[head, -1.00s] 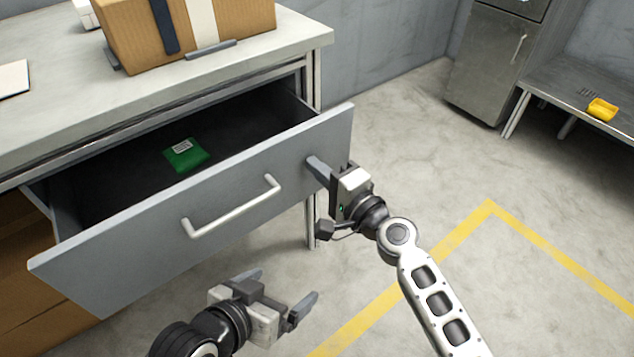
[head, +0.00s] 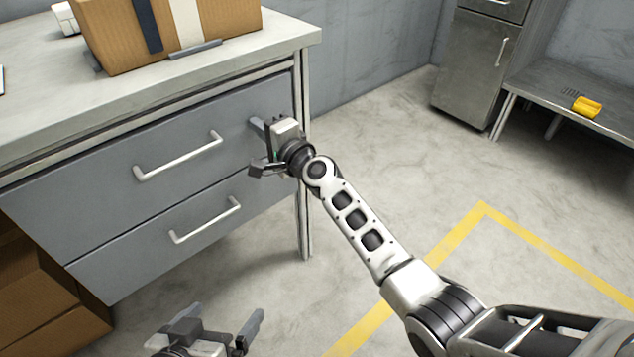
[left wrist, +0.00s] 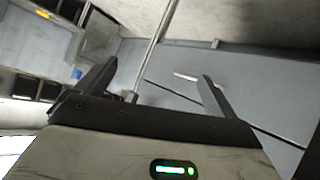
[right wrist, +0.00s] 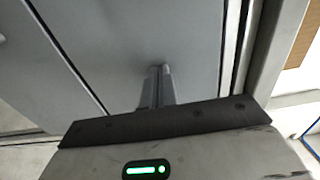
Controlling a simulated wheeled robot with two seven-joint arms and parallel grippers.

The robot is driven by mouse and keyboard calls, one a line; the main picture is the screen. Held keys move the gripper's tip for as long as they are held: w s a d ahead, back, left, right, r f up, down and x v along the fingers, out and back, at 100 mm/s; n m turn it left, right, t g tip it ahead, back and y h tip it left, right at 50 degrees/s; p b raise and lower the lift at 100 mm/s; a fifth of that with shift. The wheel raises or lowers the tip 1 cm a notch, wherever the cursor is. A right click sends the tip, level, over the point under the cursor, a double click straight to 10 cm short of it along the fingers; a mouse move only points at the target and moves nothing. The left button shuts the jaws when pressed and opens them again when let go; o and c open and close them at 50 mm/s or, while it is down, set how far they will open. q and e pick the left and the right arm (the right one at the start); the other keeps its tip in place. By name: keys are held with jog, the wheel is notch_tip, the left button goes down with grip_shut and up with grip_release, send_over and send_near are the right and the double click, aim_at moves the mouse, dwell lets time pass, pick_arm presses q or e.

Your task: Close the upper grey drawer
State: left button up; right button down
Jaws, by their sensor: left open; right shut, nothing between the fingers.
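The upper grey drawer (head: 100,179) is flush with the desk front in the head view, level with the lower grey drawer (head: 130,253). Its pale bar handle (head: 180,157) faces me. My right gripper (head: 257,127) is shut and empty, with its fingertips at the right end of the upper drawer's front. In the right wrist view the shut fingers (right wrist: 157,85) point at the grey front and seem to touch it. My left gripper (head: 222,325) is open and empty, low in front of the desk; its spread fingers (left wrist: 155,85) also show in the left wrist view.
A cardboard box (head: 120,40) stands on the desk top (head: 255,48). More brown boxes (head: 40,300) are under the desk at left. A metal cabinet (head: 470,70) and a bench with a yellow object (head: 587,107) stand at the back right. The floor between is clear.

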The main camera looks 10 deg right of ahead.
jog(key=shift+w+a+r, duration=0.1)
jog(key=shift+a+r, duration=0.05)
jog(key=shift+r, duration=0.15)
